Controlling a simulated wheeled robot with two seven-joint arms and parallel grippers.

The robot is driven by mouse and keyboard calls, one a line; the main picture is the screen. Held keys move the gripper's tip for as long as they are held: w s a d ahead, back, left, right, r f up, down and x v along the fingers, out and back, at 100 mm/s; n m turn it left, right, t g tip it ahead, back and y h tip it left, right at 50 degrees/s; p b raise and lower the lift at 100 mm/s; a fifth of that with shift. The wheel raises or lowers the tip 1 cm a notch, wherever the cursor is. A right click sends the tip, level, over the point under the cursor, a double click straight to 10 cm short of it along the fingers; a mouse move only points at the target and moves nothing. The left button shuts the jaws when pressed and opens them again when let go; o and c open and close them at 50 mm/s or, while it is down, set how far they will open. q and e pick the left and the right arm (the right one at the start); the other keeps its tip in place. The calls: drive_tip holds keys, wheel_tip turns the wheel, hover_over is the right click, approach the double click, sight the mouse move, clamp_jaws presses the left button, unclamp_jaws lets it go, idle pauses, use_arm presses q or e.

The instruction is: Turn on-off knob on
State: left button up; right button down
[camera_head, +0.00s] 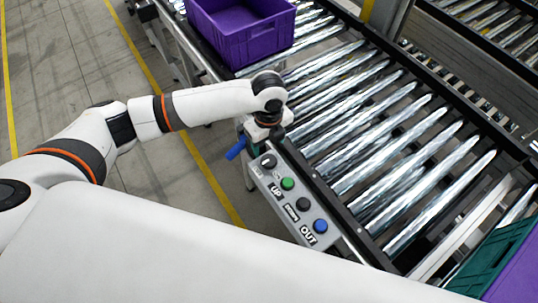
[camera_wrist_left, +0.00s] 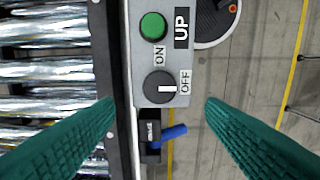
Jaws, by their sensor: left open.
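The on-off knob (camera_head: 268,160) is a round black dial at the far end of a grey control panel (camera_head: 289,212). In the left wrist view the knob (camera_wrist_left: 160,87) shows a white mark pointing at the "OFF" label (camera_wrist_left: 185,82); the "ON" label (camera_wrist_left: 160,56) is beside it. My left gripper (camera_head: 257,138) is by the far end of the panel, mostly hidden under its wrist. In the left wrist view its two green fingers (camera_wrist_left: 160,106) are open and empty, spread on either side of the knob's end of the panel. My right gripper is not in view.
Green (camera_head: 288,183), black (camera_head: 303,204) and blue (camera_head: 320,226) buttons line the panel. A blue lever (camera_head: 236,149) juts out beyond the knob. A roller conveyor (camera_head: 385,140) runs alongside, with a purple crate (camera_head: 238,42) at its far end. Open floor lies left.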

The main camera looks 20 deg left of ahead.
sight(269, 159)
use_arm(q)
wheel_tip(269, 159, down, 8)
drive_tip(key=shift+r+p, duration=0.25)
drive_tip(key=shift+p, duration=0.75)
drive_tip(key=shift+f, duration=0.6)
drive_tip(key=shift+c, duration=1)
drive_tip(key=c, duration=0.8)
drive_tip(key=shift+o, duration=0.2)
